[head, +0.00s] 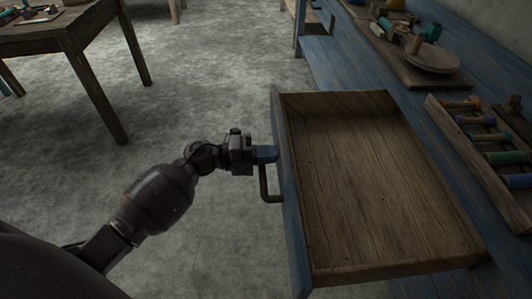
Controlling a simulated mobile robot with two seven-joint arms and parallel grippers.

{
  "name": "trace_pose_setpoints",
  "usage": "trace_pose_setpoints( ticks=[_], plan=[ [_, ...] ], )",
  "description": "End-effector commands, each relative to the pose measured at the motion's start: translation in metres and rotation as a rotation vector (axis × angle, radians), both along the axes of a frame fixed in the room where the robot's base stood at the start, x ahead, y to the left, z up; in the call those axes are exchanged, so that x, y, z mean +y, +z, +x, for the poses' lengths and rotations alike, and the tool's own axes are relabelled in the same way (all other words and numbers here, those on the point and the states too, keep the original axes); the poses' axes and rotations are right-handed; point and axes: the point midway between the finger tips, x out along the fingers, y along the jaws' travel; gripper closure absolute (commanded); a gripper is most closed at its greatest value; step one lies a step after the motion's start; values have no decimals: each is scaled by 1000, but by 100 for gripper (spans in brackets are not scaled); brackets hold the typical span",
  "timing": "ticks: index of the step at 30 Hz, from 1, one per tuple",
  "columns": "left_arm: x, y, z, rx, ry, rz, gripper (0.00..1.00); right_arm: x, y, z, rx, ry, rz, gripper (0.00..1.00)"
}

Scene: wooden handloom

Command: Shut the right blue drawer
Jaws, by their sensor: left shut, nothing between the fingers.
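The right blue drawer (370,190) stands pulled out of the blue bench in the head view. Its wooden inside is empty. Its blue front panel (290,205) faces left, with a dark bar handle (266,185) on it. My left gripper (268,154) is shut and empty. My right gripper is not in view.
The blue bench (405,115) runs along the right, bearing a round wooden plate (432,57), small tools and a rack of coloured spools (488,135). A dark wooden table (60,38) stands at the upper left. The grey floor (200,75) left of the drawer is clear.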

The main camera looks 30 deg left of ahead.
Motion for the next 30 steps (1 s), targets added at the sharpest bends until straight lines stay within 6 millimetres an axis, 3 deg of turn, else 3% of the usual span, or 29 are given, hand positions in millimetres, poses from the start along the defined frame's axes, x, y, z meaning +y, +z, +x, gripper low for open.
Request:
trace_pose_setpoints(
  ticks=[8,13,17,30],
  plan=[
    [-6,1,4,-1,-2,0,100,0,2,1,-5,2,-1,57],
    [-29,4,20,-4,-2,1,100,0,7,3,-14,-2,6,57],
    [-59,5,41,-7,-3,1,100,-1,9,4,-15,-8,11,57],
    [-184,0,124,1,-2,1,100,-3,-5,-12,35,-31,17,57]
  ],
)
